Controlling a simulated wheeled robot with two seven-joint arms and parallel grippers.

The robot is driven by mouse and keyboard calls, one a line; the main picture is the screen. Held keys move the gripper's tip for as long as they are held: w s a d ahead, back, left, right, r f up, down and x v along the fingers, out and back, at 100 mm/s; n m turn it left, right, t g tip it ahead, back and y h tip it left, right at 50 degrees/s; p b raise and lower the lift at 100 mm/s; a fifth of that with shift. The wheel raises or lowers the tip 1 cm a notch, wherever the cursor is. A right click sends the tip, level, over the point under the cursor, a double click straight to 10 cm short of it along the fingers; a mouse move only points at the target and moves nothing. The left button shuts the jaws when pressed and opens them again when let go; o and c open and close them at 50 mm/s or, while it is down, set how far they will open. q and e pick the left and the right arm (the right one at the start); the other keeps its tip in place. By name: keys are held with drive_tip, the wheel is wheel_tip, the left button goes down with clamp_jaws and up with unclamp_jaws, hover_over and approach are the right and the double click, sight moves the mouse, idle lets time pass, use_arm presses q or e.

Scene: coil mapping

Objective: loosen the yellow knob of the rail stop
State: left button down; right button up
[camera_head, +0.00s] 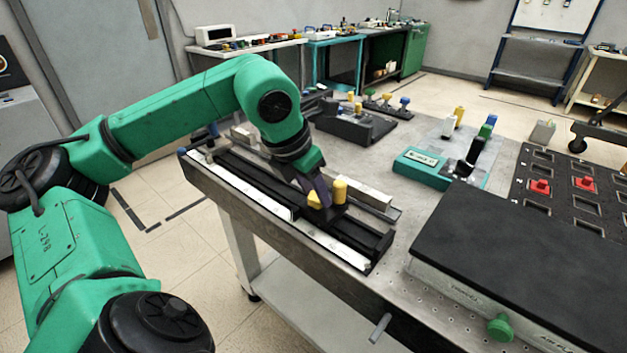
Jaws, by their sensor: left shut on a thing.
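My left gripper (318,194) reaches down from the green left arm to the black rail (340,228) near the front edge of the bench. Its dark fingers are shut on the small yellow knob (314,201), which is partly covered by them. The knob sits low on the side of a dark block on the rail, which I take to be the rail stop; the gripper hides much of it. A taller yellow cylinder (340,190) stands upright just right of the fingers. My right gripper is not in view.
A white scale strip (255,192) runs along the rail. A pale bar (361,194) lies behind it. A teal box (421,168) and a large black-topped unit (520,245) with a green knob (500,327) stand to the right. Bare bench top lies between rail and teal box.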

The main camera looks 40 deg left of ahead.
use_arm(q)
drive_tip(key=n+p, duration=0.1)
drive_tip(key=n+y+p, duration=0.1)
drive_tip(key=shift+d+r+p, duration=0.15)
drive_tip(key=shift+r+p, duration=0.1)
drive_tip(key=shift+p, duration=0.15)
drive_tip(key=shift+f+n+y+p, duration=0.2)
drive_tip(key=shift+n+y+p, duration=0.1)
drive_tip(key=shift+n+p, duration=0.65)
drive_tip(key=shift+c, duration=2)
unclamp_jaws()
drive_tip(key=p+v, duration=0.2)
drive_tip(key=v, duration=1.2)
drive_tip(key=shift+r, duration=0.3)
